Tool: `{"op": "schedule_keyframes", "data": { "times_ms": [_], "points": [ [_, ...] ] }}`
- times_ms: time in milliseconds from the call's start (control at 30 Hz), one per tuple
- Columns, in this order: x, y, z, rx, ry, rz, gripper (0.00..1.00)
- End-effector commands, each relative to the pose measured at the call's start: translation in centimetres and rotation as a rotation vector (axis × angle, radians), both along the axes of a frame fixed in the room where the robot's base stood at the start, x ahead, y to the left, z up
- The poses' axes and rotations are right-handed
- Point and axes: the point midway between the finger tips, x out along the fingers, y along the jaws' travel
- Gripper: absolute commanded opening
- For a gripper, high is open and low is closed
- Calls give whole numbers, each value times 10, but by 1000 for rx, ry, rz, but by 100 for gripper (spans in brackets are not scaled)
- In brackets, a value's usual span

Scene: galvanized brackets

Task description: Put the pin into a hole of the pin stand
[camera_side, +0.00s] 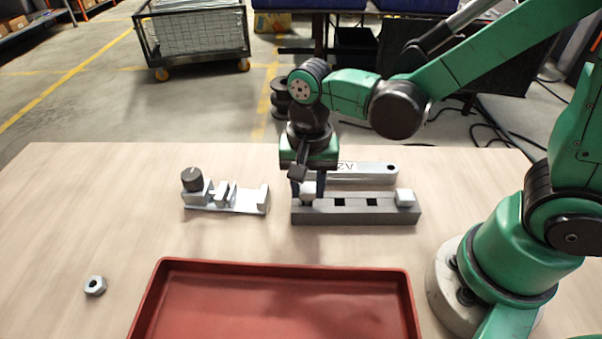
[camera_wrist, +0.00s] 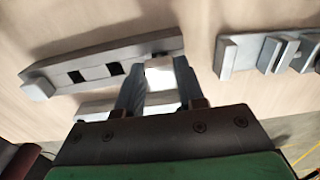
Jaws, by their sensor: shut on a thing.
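The pin stand (camera_side: 355,216) is a long dark grey block on the table, with two empty square holes showing in its middle. It also shows in the wrist view (camera_wrist: 138,50). A pale block-like pin (camera_side: 405,197) sits at the stand's right end in the side view. My gripper (camera_side: 308,192) points down over the stand's left end and is shut on another pale pin (camera_wrist: 160,76). The held pin is at the left-end hole position. Its lower part is hidden, so I cannot tell how deep it sits.
A grey bar (camera_side: 370,172) with lettering lies just behind the stand. A metal fixture with a black knob (camera_side: 192,180) stands to the left. A red tray (camera_side: 275,300) is in front, and a hex nut (camera_side: 95,286) lies far left. The left table area is mostly clear.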

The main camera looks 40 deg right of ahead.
Motion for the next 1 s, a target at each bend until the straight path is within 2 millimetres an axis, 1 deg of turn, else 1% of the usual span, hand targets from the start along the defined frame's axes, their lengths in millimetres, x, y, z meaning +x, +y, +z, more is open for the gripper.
{"op": "schedule_keyframes", "data": {
  "times_ms": [167, 667, 1000],
  "points": [
    [0, 0, -3, 0, 0, 0, 0],
    [0, 0, -4, 0, 0, 0, 0],
    [0, 0, -12, 0, 0, 0, 0]
  ]
}}
